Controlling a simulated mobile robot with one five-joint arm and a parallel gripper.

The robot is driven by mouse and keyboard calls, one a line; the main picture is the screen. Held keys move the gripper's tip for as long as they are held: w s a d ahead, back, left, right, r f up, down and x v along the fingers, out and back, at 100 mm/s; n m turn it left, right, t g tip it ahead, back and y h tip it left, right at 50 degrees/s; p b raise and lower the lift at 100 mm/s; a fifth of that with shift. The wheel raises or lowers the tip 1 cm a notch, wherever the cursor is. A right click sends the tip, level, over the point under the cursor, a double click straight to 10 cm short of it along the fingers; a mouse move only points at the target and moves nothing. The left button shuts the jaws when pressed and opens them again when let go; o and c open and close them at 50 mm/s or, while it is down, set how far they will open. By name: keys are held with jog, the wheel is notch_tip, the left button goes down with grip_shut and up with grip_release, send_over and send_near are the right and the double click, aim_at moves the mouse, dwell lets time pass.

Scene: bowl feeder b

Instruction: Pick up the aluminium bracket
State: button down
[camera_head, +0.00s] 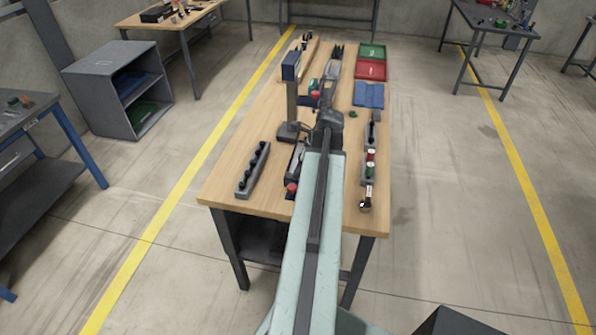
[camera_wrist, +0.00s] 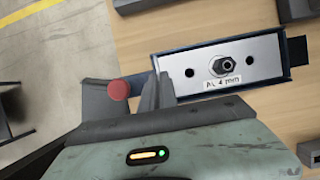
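In the wrist view, a silvery flat plate (camera_wrist: 195,72) labelled "AL 4 mm" sits in a dark blue frame (camera_wrist: 230,41). It appears to be the aluminium bracket. It has a hex fitting at its centre and a dark hole on each side. My gripper (camera_wrist: 157,84) shows as grey fingers at the plate's left end, overlapping its lower left corner; contact cannot be judged. The gap between the fingers is not clear. In the head view, my gripper end (camera_head: 329,122) is over the table, and the bracket cannot be made out.
The wooden table (camera_head: 222,183) carries a grey block with black knobs (camera_head: 253,170), a dark post (camera_head: 291,101), and red (camera_head: 370,70), green and blue trays.

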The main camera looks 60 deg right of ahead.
jog(key=shift+r+p, duration=1.6)
jog(key=shift+r, duration=0.25)
jog(key=s+d+r+p, duration=0.1)
jog(key=s, duration=1.5)
jog(key=shift+d, duration=0.25)
